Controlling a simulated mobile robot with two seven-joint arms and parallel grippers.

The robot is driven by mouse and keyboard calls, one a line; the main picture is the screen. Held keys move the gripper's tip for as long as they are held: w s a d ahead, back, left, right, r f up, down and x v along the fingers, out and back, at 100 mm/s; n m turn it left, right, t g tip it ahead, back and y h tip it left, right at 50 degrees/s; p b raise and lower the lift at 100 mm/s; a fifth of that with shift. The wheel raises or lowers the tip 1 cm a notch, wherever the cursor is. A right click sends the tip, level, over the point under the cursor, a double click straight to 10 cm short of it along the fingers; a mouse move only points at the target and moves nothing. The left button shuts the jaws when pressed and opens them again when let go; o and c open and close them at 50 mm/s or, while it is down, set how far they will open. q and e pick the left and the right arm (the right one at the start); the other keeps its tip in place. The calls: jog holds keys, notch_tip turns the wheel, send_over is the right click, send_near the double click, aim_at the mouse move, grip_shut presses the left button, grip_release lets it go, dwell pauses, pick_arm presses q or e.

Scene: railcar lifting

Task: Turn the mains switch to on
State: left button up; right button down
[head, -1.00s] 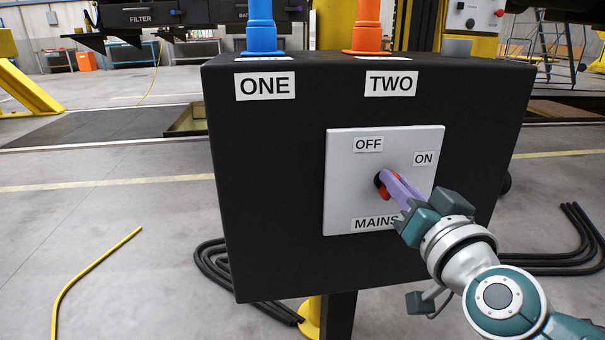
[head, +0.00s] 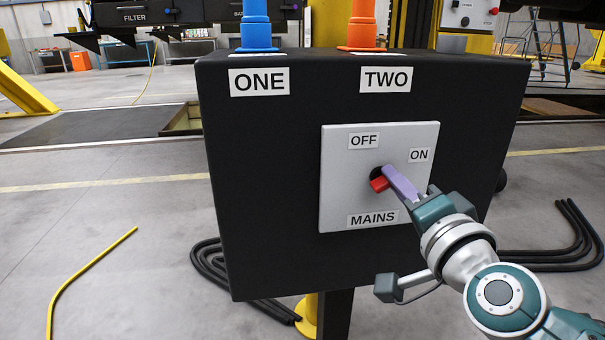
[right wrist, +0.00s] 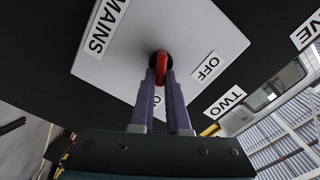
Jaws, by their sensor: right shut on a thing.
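The mains switch is a red handle (head: 379,184) on a dark round hub, in the middle of a light grey plate (head: 335,195). The plate carries an OFF label (head: 364,141) at the top, an ON label (head: 419,155) at upper right and MAINS below. My right gripper (head: 389,174) is shut on the handle with its purple fingers. In the right wrist view, the handle (right wrist: 162,66) stands between the two fingertips (right wrist: 161,80), and the ON label is partly hidden behind the fingers. The handle's end stays partly covered in the head view. My left gripper is not in view.
The plate is on a black box (head: 265,190) with labels ONE and TWO, and blue (head: 255,30) and orange (head: 364,30) connectors on top. Black cables (head: 215,270) lie coiled on the floor. A yellow line (head: 85,278) lies at left.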

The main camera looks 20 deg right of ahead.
dwell(0.5)
jog(key=c, duration=0.9)
grip_release()
jog(key=p+v, duration=0.2)
jog(key=v, duration=0.8)
jog(key=shift+d, duration=0.1)
